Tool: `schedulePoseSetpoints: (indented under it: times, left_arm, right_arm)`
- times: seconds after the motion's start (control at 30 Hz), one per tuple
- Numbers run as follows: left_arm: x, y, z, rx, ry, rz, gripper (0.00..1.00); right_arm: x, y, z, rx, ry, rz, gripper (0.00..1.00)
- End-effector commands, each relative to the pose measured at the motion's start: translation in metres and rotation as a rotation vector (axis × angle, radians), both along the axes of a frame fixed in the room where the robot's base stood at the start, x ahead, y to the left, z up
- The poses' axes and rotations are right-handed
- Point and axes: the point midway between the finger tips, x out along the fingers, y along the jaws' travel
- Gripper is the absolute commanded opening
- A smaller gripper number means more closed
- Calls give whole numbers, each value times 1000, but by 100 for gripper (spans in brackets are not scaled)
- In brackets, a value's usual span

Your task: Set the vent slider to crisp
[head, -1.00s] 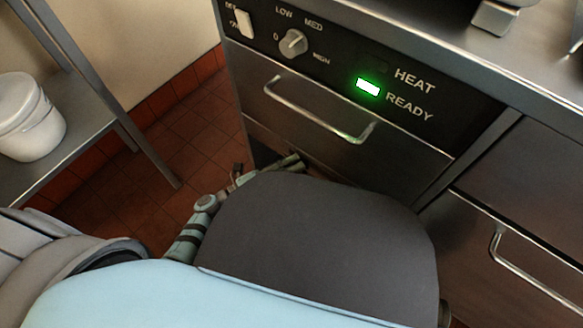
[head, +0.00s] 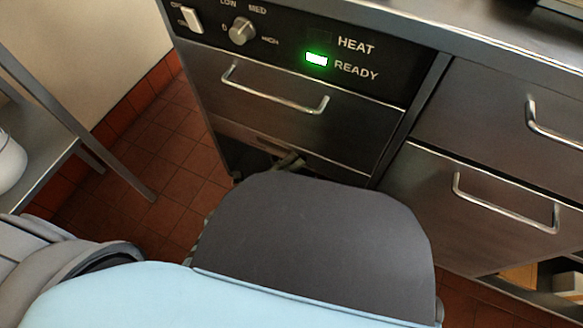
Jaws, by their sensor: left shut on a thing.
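The warming cabinet's lower strip (head: 240,133), below the upper drawer, has a narrow recessed slot (head: 275,143). My left gripper (head: 290,161) shows only as a small piece just below that slot, above the dark rounded part of my own body that covers most of it. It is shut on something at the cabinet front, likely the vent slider. The slider itself and any crisp marking are hidden or too small to make out. My right gripper is not in view.
The drawer handle (head: 275,90) is just above the gripper. A heat knob (head: 242,31), a switch (head: 191,19) and a lit green READY lamp (head: 317,59) are on the panel. More drawers (head: 480,195) stand at right. Tiled floor (head: 165,215) is clear at left.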

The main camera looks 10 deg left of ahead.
Motion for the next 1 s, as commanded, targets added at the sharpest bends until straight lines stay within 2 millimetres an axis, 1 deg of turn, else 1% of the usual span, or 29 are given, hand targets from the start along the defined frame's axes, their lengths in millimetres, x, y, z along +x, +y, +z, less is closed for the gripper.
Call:
schedulePoseSetpoints:
  times: [0.03,0.1,0.13,0.2,0.23,0.5,0.6,0.67,0.77,0.9,1.0]
  left_arm:
    - [-5,-1,-8,4,19,-4,0]
    - [-4,-3,-8,5,20,-8,0]
    - [-4,-3,-8,5,20,-9,23]
    - [-4,-4,-7,4,18,-11,34]
    - [-3,-4,-7,3,17,-11,38]
    - [-2,-4,-4,2,10,-11,38]
    - [-8,0,-4,4,11,-10,38]
    - [-16,6,-4,4,10,-9,38]
    - [-37,21,-5,6,13,-9,38]
    - [-71,42,-5,5,15,-10,38]
    - [-89,54,-4,4,14,-10,38]
  right_arm:
    - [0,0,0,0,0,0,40]
    - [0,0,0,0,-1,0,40]
    - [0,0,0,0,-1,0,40]
    - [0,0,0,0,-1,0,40]
    - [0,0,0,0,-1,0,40]
    - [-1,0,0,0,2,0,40]
    - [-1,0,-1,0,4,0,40]
    - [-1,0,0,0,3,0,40]
    - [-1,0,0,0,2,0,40]
    - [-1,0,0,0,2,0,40]
    - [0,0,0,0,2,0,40]
